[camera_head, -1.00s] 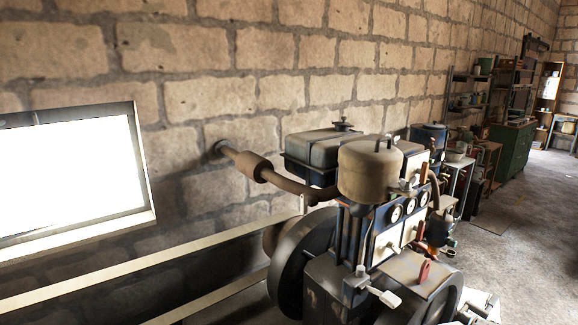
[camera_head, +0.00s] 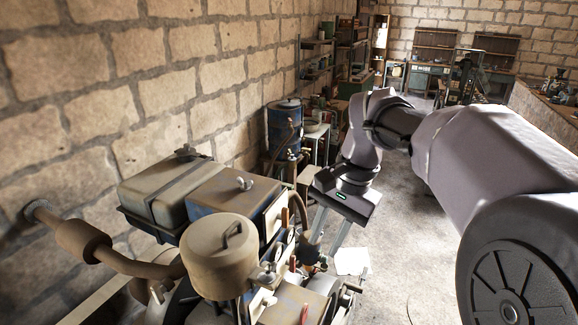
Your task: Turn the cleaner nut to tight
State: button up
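A small wing nut (camera_head: 245,183) stands on top of a blue, rust-topped box (camera_head: 215,200) on the engine. A second nut-like knob (camera_head: 186,151) stands on the strapped tan tank (camera_head: 150,193) to its left. No label shows which one is the cleaner nut, and I cannot tell how tight either is. A round tan canister (camera_head: 215,265) with a handle stands in front. My gripper (camera_head: 327,242) hangs to the right of the engine, clear of both nuts. Its two fingers point down, apart, with nothing seen between them.
A rusty exhaust pipe (camera_head: 85,243) runs from the block wall to the engine. A blue drum (camera_head: 284,125) stands behind the engine, with shelves (camera_head: 315,60) farther back. The concrete floor (camera_head: 405,225) at right is open. My arm covers much of the right side.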

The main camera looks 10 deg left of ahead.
jog(key=w+a+r+g+p, duration=0.2)
jog(key=w+a+r+p, duration=0.35)
jog(key=w+p, duration=0.2)
jog(key=m+g+p, duration=0.1)
jog(key=p, duration=0.2)
send_near(268, 273)
jog(key=x, duration=0.8)
jog(key=shift+f, duration=0.1)
jog(key=shift+w, duration=0.1)
grip_shut()
